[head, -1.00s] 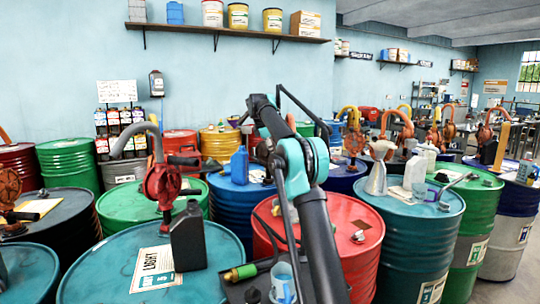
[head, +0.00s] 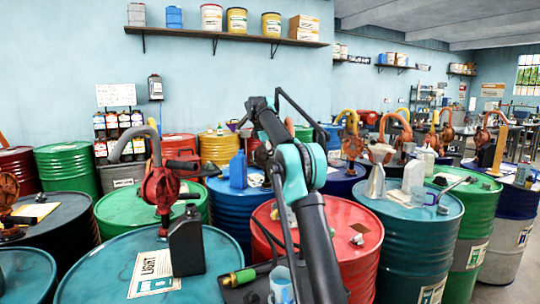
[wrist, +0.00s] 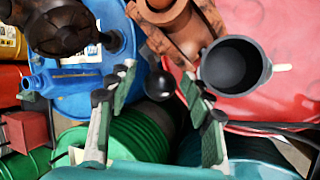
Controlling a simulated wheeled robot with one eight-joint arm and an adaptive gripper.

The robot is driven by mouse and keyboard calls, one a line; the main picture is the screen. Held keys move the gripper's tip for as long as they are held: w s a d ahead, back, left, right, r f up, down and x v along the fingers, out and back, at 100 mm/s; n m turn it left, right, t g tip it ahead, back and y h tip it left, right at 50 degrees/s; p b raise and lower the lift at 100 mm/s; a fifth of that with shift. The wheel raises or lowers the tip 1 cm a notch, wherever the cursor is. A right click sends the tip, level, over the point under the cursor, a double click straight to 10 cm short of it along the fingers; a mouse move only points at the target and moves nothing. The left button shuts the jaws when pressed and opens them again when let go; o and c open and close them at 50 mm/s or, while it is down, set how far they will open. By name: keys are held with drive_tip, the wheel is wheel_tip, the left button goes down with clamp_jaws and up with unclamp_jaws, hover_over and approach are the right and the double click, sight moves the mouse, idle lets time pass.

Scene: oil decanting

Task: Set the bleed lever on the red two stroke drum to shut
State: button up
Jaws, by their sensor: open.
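The red drum (head: 362,262) stands right of centre in the head view, partly hidden behind my arm. I cannot read a two stroke label on it. Its red top (wrist: 285,25) fills the right of the wrist view. A rusty orange pump body (wrist: 178,28) and a dark grey cup-like piece (wrist: 236,66) show over it. My gripper (wrist: 158,82) is open, its green-padded fingers reaching up from below. A black round knob (wrist: 159,86) on a dark rod shows between the fingertips, with no visible grip on it. I cannot tell whether it is the bleed lever.
Other drums crowd around: a blue drum (head: 222,208), a teal drum (head: 408,238) and a green drum (head: 478,225). A teal drum (head: 110,262) at front left bears a red pump (head: 160,188) and a black can (head: 187,240). A blue jug (wrist: 62,83) lies left of my fingers.

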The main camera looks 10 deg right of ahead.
drive_tip(key=v, duration=1.2)
drive_tip(key=shift+s, duration=0.1)
drive_tip(key=shift+c, duration=0.6)
